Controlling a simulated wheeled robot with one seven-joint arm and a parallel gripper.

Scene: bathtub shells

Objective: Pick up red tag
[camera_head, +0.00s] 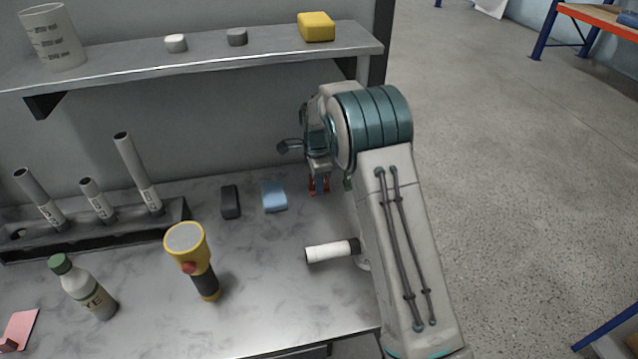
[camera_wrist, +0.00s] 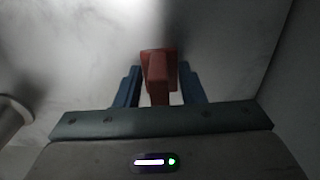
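The red tag (camera_wrist: 158,76) shows in the wrist view as a flat red piece with a narrower upright block, on or just above the grey worktop. My gripper (camera_wrist: 157,82) has one blue finger on each side of that block. Narrow light gaps show between the block and the fingers, so the gripper looks open around it rather than closed. In the head view my gripper (camera_head: 319,187) points down at the worktop's right part, with small red patches at its tips. The tag is mostly hidden there, and its contact with the worktop is unclear.
On the worktop (camera_head: 270,300) are a blue block (camera_head: 274,196), a black block (camera_head: 231,202), a white cylinder (camera_head: 328,252), a yellow flashlight (camera_head: 190,255), a bottle (camera_head: 85,287) and a tube rack (camera_head: 100,232). A shelf (camera_head: 200,61) runs above at the back.

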